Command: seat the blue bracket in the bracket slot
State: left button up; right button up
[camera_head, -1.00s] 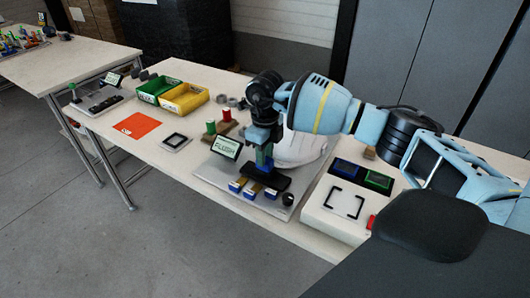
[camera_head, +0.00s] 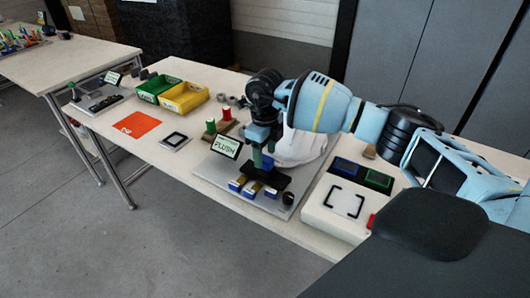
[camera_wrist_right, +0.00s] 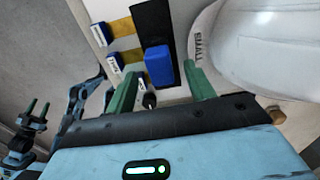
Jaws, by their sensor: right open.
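The blue bracket (camera_wrist_right: 158,65) shows in the right wrist view as a blue block at the end of a black strip (camera_wrist_right: 153,18) on the fixture plate. It lies ahead of and between the green fingers of my right gripper (camera_wrist_right: 162,88). The fingers are apart, with a gap to the bracket. In the head view my right gripper (camera_head: 262,158) points down over the black base (camera_head: 266,178), beside the white helmet shell (camera_head: 300,146). The slot's inside is hidden, so seating depth cannot be told.
A small display (camera_head: 226,147) reading "FLUSH" stands left of my right gripper. Labelled yellow-and-blue pieces (camera_head: 238,184) sit at the plate's front. A white box (camera_head: 338,208) and blue and green trays (camera_head: 376,180) are at right. Green and yellow bins (camera_head: 184,97) stand farther left.

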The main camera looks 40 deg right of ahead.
notch_tip(320, 180, up, 7)
jog(key=shift+r, duration=0.2)
pick_arm(q)
jog(key=shift+w, duration=0.4)
jog(key=shift+s, duration=0.15)
